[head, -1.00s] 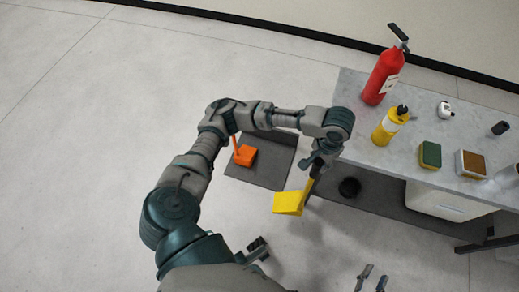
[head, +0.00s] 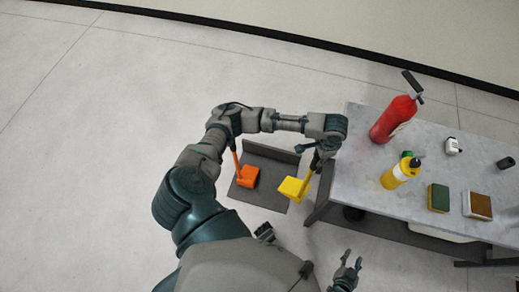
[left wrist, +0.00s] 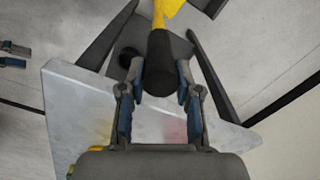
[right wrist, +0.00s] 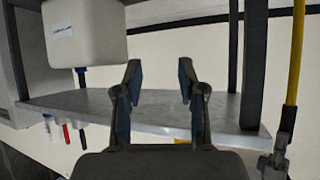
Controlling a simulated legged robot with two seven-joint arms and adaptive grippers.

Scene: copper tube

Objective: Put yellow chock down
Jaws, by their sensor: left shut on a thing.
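The yellow chock (head: 293,188) has a yellow shaft with a black handle (left wrist: 160,65). My left gripper (head: 318,162) is shut on the black handle, one finger on each side in the left wrist view. The chock appears at the right edge of the dark grey mat (head: 262,193); I cannot tell whether it touches it. An orange chock (head: 247,176) with an upright orange handle sits on the mat to its left. My right gripper (head: 345,272) is open and empty, away from the chocks; its parted fingers show in the right wrist view (right wrist: 160,85).
A grey table (head: 365,165) stands close on the right of my left gripper, its leg by the mat. On it are a red fire extinguisher (head: 393,118), a yellow bottle (head: 398,175) and sponges (head: 438,198). The floor left of the mat is clear.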

